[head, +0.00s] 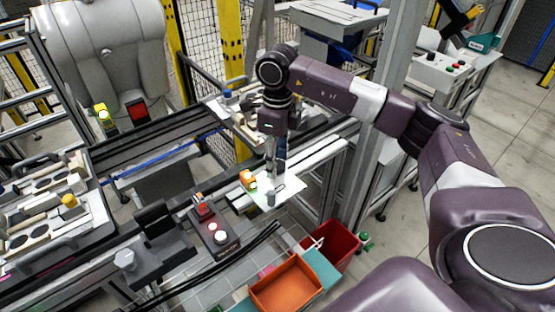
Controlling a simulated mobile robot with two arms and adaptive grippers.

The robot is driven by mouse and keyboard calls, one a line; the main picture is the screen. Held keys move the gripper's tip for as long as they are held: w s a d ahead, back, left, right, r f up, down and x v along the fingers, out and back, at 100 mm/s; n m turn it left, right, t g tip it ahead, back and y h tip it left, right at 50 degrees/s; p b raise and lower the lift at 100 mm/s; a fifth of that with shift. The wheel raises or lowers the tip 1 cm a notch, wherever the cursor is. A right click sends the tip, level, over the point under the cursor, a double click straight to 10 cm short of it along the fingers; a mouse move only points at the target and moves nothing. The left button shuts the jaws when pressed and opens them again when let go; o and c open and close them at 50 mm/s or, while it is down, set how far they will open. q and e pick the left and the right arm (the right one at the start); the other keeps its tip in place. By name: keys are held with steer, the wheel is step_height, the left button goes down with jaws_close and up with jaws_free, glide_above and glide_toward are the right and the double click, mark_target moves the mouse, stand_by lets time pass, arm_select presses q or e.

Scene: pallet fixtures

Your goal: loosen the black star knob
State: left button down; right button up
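My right arm comes in from the right, and my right gripper (275,168) points down over a small white plate (291,188). The fingers are small and partly overlap in this view, so I cannot tell whether they are open or shut. A small dark grey cylinder (271,197) stands on the plate just below the gripper. An orange part with a green patch (249,181) sits at the plate's left edge. I cannot make out a black star knob for certain; it may be hidden by the gripper or too small to tell. My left gripper is not in view.
A control box with red and white buttons (217,236) stands left of the plate. An orange bin (287,287) and a red bin (332,243) are below it. A pallet with fixtures (40,215) lies at the left. A yellow post (231,45) rises behind the conveyor.

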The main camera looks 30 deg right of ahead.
mark_target(278, 165)
steer(key=shift+r, duration=0.15)
step_height(278, 165, up, 12)
stand_by(0.5)
steer(key=shift+f, duration=0.25)
